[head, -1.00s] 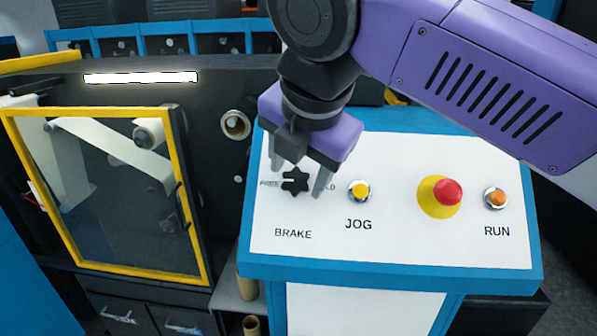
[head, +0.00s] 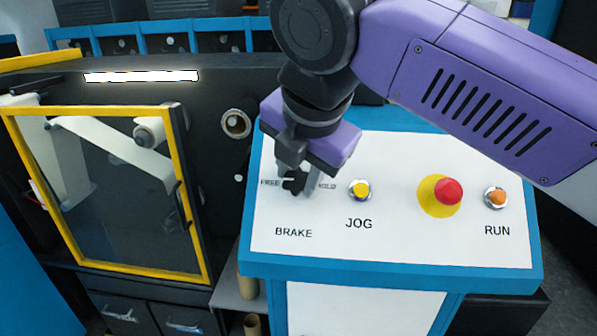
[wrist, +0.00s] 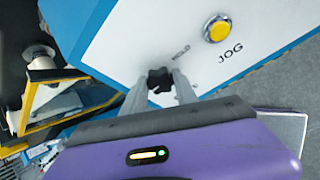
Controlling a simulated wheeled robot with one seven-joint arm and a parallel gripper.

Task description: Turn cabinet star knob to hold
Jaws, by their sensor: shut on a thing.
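The black star knob (head: 293,184) sits on the white sloped face of the cabinet (head: 400,245), above the word BRAKE. The word FREE is on its left and HOLD on its right. My gripper (head: 297,183) is shut on the knob from above, one finger on each side. In the wrist view the knob (wrist: 160,79) shows between the two fingertips (wrist: 160,88). The knob's white pointer mark seems to face left toward FREE, but the fingers partly cover it.
Right of the knob are the yellow JOG button (head: 360,190), a red mushroom button (head: 447,191) on a yellow base, and the orange RUN button (head: 496,197). A yellow-framed clear door (head: 192,225) stands at the left. My arm passes over the panel's upper right.

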